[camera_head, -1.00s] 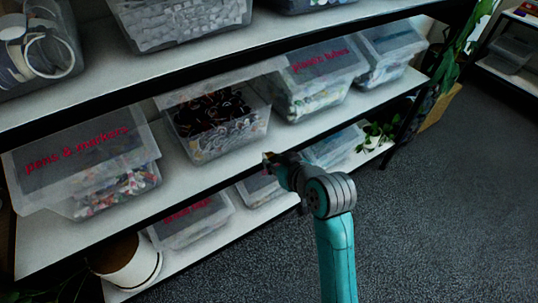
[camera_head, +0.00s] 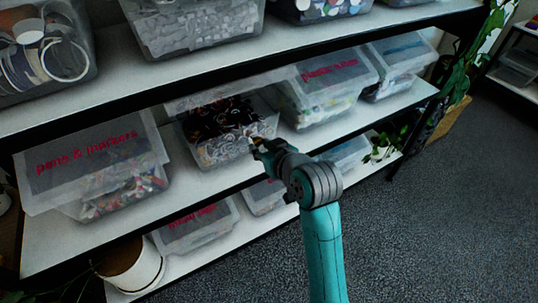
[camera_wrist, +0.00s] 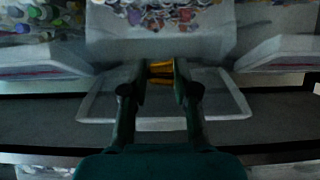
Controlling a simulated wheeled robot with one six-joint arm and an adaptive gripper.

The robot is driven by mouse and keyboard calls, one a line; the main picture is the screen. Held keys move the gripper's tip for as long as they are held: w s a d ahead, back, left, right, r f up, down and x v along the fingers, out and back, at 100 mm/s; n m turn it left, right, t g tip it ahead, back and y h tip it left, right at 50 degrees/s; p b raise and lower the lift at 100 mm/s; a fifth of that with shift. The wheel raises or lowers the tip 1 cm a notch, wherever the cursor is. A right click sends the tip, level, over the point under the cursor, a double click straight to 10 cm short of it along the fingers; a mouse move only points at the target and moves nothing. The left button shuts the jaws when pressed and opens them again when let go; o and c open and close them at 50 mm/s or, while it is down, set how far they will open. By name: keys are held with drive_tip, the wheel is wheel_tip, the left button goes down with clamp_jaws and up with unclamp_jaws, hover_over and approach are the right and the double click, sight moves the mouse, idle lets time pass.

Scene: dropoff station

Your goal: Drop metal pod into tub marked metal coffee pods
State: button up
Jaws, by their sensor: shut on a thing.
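My gripper (camera_head: 257,147) is shut on a small gold-coloured metal pod (camera_wrist: 161,69), seen between the fingertips in the wrist view. In the head view the gripper is at the front right of an open clear tub (camera_head: 226,152) on the middle shelf. That tub holds many dark and light round pieces that look like coffee pods. No label is readable on it. In the wrist view, a clear tub (camera_wrist: 150,46) with mixed pieces lies beyond the fingertips. The pod appears apart from it and outside it.
On the same shelf stand a tub marked pens & markers (camera_head: 95,170) at left and a tub with red lettering (camera_head: 322,100) at right. The shelf above (camera_head: 200,68) overhangs the open tub. More tubs (camera_head: 195,228) stand below. Carpet (camera_head: 430,220) is clear at right.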

drive_tip(key=w+a, duration=0.3)
drive_tip(key=w, duration=0.1)
drive_tip(key=w+a+f, duration=0.1)
drive_tip(key=w+a, duration=0.1)
drive_tip(key=w, duration=0.2)
drive_tip(key=w+a, duration=0.3)
drive_tip(key=w, duration=0.2)
drive_tip(key=shift+a+f, duration=0.25)
drive_tip(key=shift+a, duration=0.05)
drive_tip(key=o, duration=0.8)
drive_tip(key=shift+s, duration=0.1)
drive_tip(key=v, duration=1.2)
